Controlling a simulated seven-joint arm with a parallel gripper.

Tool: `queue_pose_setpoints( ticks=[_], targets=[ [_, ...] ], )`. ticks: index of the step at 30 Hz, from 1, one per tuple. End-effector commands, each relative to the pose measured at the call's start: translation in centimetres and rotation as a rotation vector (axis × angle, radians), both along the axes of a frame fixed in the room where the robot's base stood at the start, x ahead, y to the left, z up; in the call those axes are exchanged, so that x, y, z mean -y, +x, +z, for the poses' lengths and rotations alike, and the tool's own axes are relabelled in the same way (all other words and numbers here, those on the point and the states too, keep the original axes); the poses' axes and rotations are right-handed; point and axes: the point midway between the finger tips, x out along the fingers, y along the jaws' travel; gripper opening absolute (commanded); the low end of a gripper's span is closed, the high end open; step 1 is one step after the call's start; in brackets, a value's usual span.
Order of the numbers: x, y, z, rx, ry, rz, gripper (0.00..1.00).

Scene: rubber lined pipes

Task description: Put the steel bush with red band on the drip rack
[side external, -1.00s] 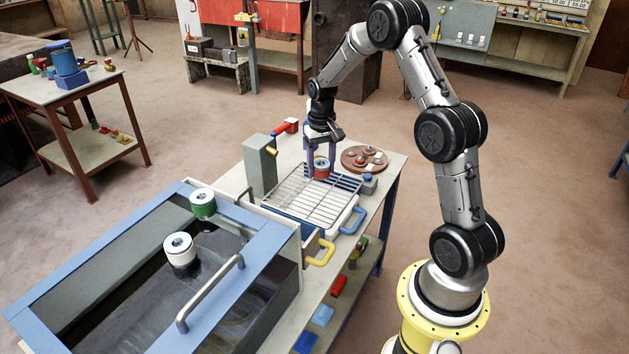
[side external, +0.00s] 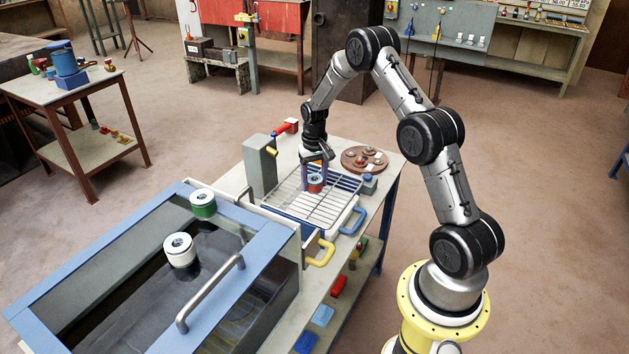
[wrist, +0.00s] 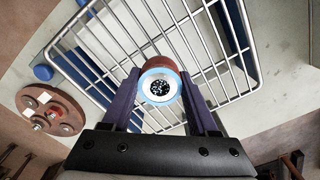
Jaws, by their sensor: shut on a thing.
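The steel bush with red band (side external: 315,184) is over the drip rack, and it also shows in the wrist view (wrist: 159,86) as a pale ring with a dark centre and a reddish band. My gripper (side external: 314,181) is shut on it, with one purple finger on each side; the fingers show in the wrist view (wrist: 160,99). The drip rack (side external: 296,207) is a wire grid over a blue and white tray. The bush is upright at the rack's far part. I cannot tell if its base touches the wires.
A tank (side external: 67,262) with a blue rim stands front left, with a green-banded bush (side external: 203,204) and a white bush (side external: 180,251). A brown round plate (side external: 365,159) with small parts lies behind the rack. A grey post with a red crank (side external: 287,128) stands left. The rack's near part is clear.

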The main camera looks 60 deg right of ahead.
Motion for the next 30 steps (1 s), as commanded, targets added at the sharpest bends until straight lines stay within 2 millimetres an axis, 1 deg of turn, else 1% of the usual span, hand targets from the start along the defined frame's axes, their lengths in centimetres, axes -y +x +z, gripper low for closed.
queue_pose_setpoints(
  ticks=[2,3,5,6,8,16,20,23,30],
  targets=[
    [0.0,0.0,-0.2,0.001,-0.001,0.000,0.00],
    [0.0,0.0,-0.3,-0.001,0.001,0.000,0.61],
    [0.0,0.0,-0.3,-0.001,0.001,0.000,0.72],
    [0.0,0.0,-0.3,-0.001,0.001,0.000,0.79],
    [0.0,0.0,-0.3,-0.001,0.001,0.000,0.90],
    [0.0,0.0,-0.2,0.000,0.000,0.000,0.90],
    [0.0,0.1,0.5,0.002,-0.002,0.000,0.90],
    [0.1,0.1,1.9,0.005,-0.002,0.000,0.90],
    [0.1,0.1,6.9,0.005,-0.003,0.000,0.90]
  ],
)
